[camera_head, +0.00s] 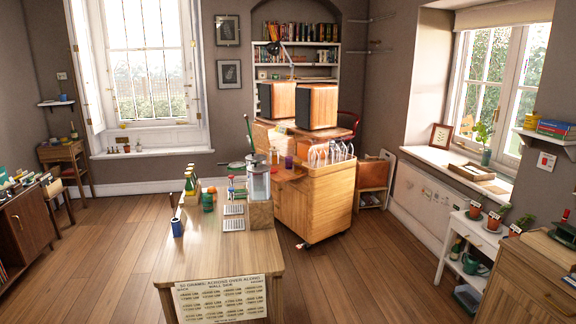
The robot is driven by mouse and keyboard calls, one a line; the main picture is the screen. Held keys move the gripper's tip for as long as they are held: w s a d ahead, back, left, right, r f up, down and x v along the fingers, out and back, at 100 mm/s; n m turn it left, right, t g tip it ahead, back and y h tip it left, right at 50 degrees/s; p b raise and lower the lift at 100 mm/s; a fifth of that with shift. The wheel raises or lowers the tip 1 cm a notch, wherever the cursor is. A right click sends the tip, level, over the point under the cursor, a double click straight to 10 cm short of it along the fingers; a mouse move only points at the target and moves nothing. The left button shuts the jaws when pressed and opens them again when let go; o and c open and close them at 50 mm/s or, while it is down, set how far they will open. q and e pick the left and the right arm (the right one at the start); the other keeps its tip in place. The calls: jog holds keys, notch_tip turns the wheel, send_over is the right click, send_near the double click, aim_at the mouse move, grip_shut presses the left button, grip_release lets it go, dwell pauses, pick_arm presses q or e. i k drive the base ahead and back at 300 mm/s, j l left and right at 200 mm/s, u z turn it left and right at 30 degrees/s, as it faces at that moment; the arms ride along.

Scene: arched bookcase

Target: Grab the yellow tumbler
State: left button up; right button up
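No other clearly yellow tumbler shows. Neither of my grippers is in view.
The nearer wooden table (223,258) holds a blue cup (177,227), a green cup (208,202), bottles and a clear cylinder (258,180). Two speakers (317,106) stand behind the cart. Wooden floor (370,275) is free right of the table.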

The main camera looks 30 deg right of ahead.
aim_at(298, 164)
jog(key=i+l+z, duration=0.25)
jog(key=l+z, duration=0.15)
jog(key=i+l+z, duration=0.35)
jog(key=l, duration=0.2)
jog(key=i+l+z, duration=0.65)
jog(key=z, duration=0.15)
jog(key=i+l, duration=0.15)
jog(key=i, duration=0.4)
jog(key=i+l+z, duration=0.1)
jog(key=i, duration=0.45)
jog(key=i+j+u, duration=0.1)
jog(key=i+u, duration=0.75)
jog(key=i+l+u, duration=0.25)
jog(key=i+u, duration=0.15)
